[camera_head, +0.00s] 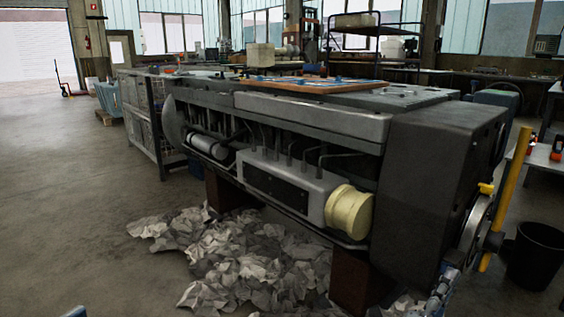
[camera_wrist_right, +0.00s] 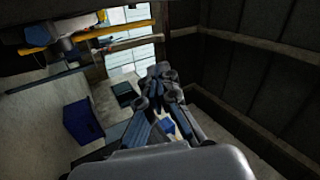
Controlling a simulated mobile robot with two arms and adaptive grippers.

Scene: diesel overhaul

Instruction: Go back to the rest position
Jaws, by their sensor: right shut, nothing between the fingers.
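My right gripper shows at the lower right of the head view (camera_head: 441,290), cut off by the bottom edge, near the lower right end of the engine. In the right wrist view its fingers (camera_wrist_right: 160,72) are together with nothing between them. They point out over open floor, apart from any object. A small blue piece at the bottom left edge of the head view (camera_head: 76,312) looks like part of my left gripper; too little of it shows to tell its state.
A large grey diesel engine (camera_head: 440,190) with a yellow cylindrical part (camera_head: 349,212) fills the middle. Crumpled paper or rags (camera_head: 245,265) lie below it. A yellow bar (camera_head: 506,195) and black bin (camera_head: 536,256) stand at right. The floor at left (camera_head: 80,200) is clear.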

